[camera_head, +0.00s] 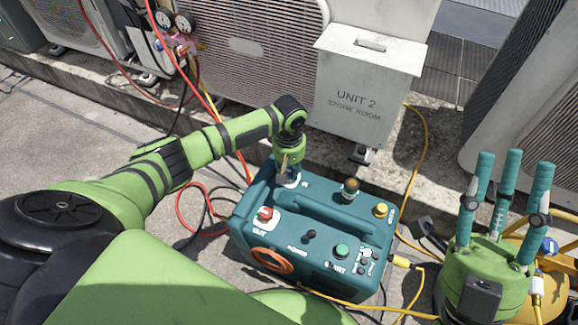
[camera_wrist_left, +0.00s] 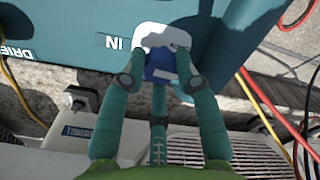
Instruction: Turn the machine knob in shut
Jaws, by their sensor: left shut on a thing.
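The teal machine (camera_head: 310,215) sits on the rooftop floor in the head view, with several knobs on its top. My left gripper (camera_head: 288,172) reaches down to its back left corner, by the label IN. In the left wrist view the blue IN knob (camera_wrist_left: 160,68) sits on a white plate (camera_wrist_left: 178,36) beside the letters IN. The left fingers are shut around this knob, which they partly hide; its pointer direction cannot be told. The red OUT knob (camera_head: 265,213) is free at the front left. My right gripper (camera_head: 516,165) is open and empty, fingers up, right of the machine.
A grey UNIT 2 store room box (camera_head: 365,95) and condenser units stand behind the machine. Red and yellow hoses (camera_head: 417,150) run around it. A yellow cylinder (camera_head: 560,262) stands at the far right behind my right gripper. Open floor lies at the left.

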